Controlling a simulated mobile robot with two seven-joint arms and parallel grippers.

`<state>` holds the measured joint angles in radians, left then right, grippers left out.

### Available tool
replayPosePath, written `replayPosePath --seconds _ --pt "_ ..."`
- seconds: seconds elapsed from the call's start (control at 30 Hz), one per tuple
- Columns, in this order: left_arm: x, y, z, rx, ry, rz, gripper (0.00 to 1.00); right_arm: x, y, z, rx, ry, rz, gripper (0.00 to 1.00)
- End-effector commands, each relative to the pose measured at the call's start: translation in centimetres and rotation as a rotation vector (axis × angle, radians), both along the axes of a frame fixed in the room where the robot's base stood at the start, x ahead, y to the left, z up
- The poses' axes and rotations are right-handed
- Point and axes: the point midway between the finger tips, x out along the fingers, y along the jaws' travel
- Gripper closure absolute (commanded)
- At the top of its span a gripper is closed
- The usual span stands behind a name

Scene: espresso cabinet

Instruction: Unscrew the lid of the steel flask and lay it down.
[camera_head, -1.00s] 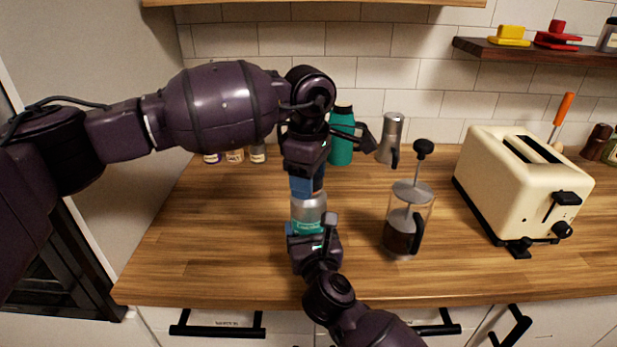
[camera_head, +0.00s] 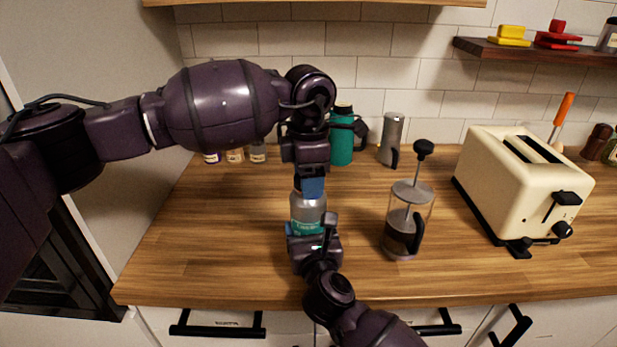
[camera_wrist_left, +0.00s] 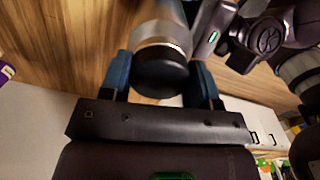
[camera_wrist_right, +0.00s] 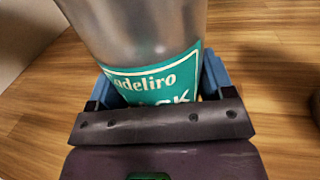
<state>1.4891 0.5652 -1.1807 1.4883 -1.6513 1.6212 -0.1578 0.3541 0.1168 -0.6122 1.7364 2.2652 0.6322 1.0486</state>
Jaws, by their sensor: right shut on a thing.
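The steel flask (camera_head: 308,206) stands upright on the wooden counter, with a teal label low on its body. Its black lid (camera_wrist_left: 160,76) shows in the left wrist view; my gripper mostly hides it in the head view. My left gripper (camera_head: 309,187) points down from above, with its blue fingers on either side of the lid. The fingers look open, with narrow gaps beside the lid. My right gripper (camera_head: 312,232) is shut around the lower body of the flask; the right wrist view shows its fingers at the label (camera_wrist_right: 160,82).
A French press (camera_head: 405,222) stands close on the right, with a cream toaster (camera_head: 520,185) beyond it. A teal jug (camera_head: 342,145), a grey moka pot (camera_head: 391,138) and small jars (camera_head: 235,156) stand behind. The counter (camera_head: 210,240) is clear on the left.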

Motion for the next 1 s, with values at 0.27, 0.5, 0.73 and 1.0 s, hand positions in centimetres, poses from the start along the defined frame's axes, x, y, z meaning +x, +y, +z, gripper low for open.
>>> replayPosePath --seconds 0.27,0.5,0.73,1.0 --pt "0.0 0.0 0.1 0.000 -0.001 -0.002 0.18 0.0 0.0 0.0 0.000 0.000 -0.001 0.91" --pt "0.0 0.0 0.3 0.000 -0.001 -0.003 0.18 0.0 0.0 0.0 0.000 0.000 -0.001 0.91" --pt "0.0 0.0 2.7 0.000 -0.003 -0.003 0.18 0.0 -0.1 0.0 0.000 0.000 -0.001 0.91" --pt "0.0 0.0 4.8 0.000 -0.001 -0.012 0.23 0.0 -0.1 0.0 0.000 0.000 -0.001 0.91"
